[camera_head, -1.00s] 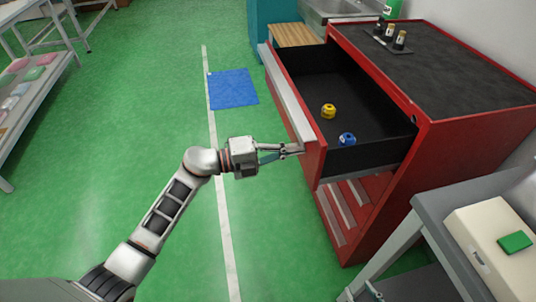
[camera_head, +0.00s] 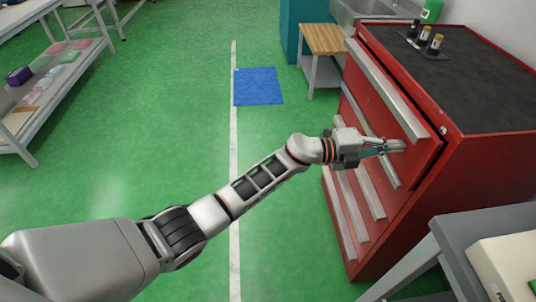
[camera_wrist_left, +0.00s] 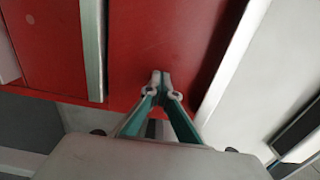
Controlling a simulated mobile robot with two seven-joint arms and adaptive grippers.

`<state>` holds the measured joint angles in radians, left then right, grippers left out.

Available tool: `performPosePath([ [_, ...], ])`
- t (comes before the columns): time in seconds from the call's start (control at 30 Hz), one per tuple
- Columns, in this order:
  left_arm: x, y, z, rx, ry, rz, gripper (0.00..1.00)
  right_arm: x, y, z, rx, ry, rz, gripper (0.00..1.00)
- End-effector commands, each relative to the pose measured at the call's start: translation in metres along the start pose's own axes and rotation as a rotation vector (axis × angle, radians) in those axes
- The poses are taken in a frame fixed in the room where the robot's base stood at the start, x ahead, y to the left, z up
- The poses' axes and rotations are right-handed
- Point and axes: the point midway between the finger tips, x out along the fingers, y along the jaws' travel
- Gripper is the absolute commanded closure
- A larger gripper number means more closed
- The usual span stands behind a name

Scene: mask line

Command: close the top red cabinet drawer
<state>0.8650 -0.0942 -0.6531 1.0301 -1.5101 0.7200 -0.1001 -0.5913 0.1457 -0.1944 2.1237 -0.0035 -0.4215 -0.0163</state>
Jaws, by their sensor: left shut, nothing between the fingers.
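The red cabinet (camera_head: 480,170) stands at the right with a black top. Its top drawer (camera_head: 391,108) has a red front with a long grey handle (camera_head: 388,90). The drawer is pushed nearly all the way in; its front still stands slightly out from the cabinet, and its inside is hidden. My left gripper (camera_head: 402,146) is shut and empty, with its fingertips at the lower near part of the drawer front. In the left wrist view the closed fingertips (camera_wrist_left: 160,80) are against or very close to the red panel (camera_wrist_left: 165,45); contact is hard to tell. My right gripper is not in view.
Lower drawers with grey handles (camera_head: 368,190) are shut. Small bottles (camera_head: 424,38) stand on the cabinet top. A grey table (camera_head: 470,232) with a pale box is at the near right. A blue mat (camera_head: 258,86) lies on the open green floor; a shelf (camera_head: 65,75) stands left.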

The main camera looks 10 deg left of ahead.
Motion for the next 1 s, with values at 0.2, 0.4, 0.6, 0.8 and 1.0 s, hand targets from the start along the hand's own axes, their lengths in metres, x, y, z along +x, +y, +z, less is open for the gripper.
performPosePath([
  [0.2,0.015,0.001,0.000,-0.002,0.001,0.000,1.00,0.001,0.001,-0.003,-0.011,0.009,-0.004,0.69],
  [0.4,0.019,-0.001,0.000,0.000,0.000,0.000,1.00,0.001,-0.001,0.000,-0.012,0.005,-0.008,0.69],
  [0.6,0.019,-0.002,0.000,0.002,0.000,-0.002,1.00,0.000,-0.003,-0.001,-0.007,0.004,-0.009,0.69],
  [0.8,0.019,-0.003,0.001,0.002,-0.001,-0.003,1.00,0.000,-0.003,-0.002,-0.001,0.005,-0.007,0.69],
  [1.0,0.004,-0.004,0.008,0.004,-0.002,-0.002,1.00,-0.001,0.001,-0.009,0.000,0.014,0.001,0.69],
])
